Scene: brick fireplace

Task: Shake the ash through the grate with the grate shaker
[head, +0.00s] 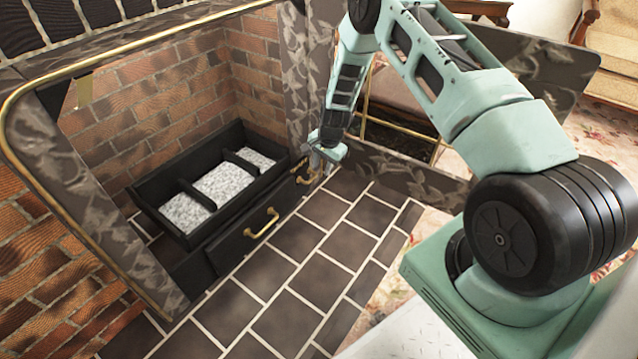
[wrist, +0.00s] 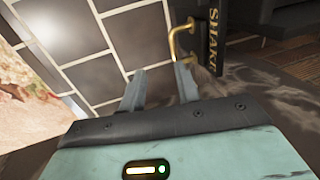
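The black fire grate (head: 150,200) holds pale grey ash (head: 222,185) between dark bars inside the brick fireplace. At its right end is the small brass grate shaker handle (head: 308,179). The wrist view shows this curved brass handle (wrist: 176,42) beside a dark plate lettered in gold, partly cut off, reading like "SHAKE" (wrist: 213,35). My gripper (head: 318,168) is close to the handle, at the right end of the grate. In the wrist view my gripper (wrist: 158,85) has two fingers apart with nothing between them. The handle lies just beyond the right fingertip; contact cannot be told.
A black drawer front with a brass pull (head: 262,224) sits below the grate. Dark tiled hearth (head: 285,275) lies clear in front. The marbled surround (head: 300,70) rises close beside my gripper. A dark marbled slab (head: 400,172) stands right of it.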

